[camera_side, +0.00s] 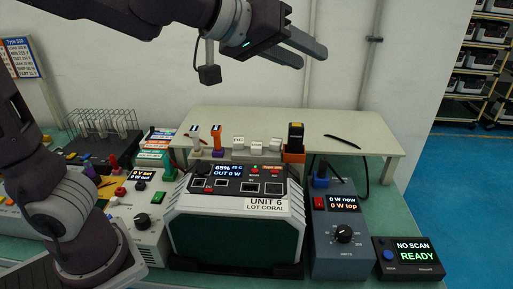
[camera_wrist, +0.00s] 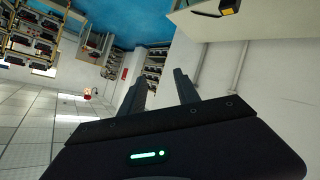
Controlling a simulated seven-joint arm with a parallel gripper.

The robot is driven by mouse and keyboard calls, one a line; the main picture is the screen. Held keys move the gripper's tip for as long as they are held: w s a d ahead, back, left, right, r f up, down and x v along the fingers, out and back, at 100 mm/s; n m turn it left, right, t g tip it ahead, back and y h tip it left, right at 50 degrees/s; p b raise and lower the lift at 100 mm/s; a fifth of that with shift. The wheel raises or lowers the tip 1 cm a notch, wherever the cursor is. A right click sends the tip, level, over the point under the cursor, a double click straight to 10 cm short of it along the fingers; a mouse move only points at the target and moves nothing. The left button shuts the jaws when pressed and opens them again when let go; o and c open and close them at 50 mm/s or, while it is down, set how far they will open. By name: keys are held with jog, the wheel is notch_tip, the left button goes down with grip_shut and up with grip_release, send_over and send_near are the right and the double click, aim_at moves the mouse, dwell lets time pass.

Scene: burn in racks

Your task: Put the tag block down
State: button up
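My gripper (camera_side: 312,56) is raised high above the bench in the side view, its two fingers apart. In the wrist view my gripper (camera_wrist: 161,80) shows a clear gap with nothing between the fingers. Small white blocks stand on the raised shelf (camera_side: 365,135): one with dark lettering (camera_side: 238,142), a middle one (camera_side: 258,147) and a right one (camera_side: 276,144). I cannot tell which of them, if any, is the tag block. None of them touches the gripper.
The Unit 6 box (camera_side: 235,240) stands in front of the shelf. A grey meter box (camera_side: 342,240) and a scanner reading READY (camera_side: 410,262) are to its right. An orange holder with a black-topped device (camera_side: 295,145) and a dark pen-like piece (camera_side: 342,140) are on the shelf.

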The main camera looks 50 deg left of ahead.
aim_at(256, 145)
jog(key=s+a+f+n+g+y, duration=0.1)
jog(key=a+f+n+g+y, duration=0.35)
jog(key=a+f+y, duration=0.55)
jog(key=shift+t+y, duration=0.25)
jog(key=shift+y, duration=0.35)
jog(key=f, duration=0.5)
jog(key=a+f, duration=0.1)
jog(key=f, duration=0.4)
jog(key=a+f, duration=0.1)
jog(key=f, duration=0.4)
jog(key=shift+w+a, duration=0.15)
jog(key=shift+w, duration=0.1)
jog(key=x, duration=0.5)
jog(key=shift+w+a+f, duration=0.1)
jog(key=shift+w+f, duration=0.1)
jog(key=shift+w, duration=0.2)
grip_shut()
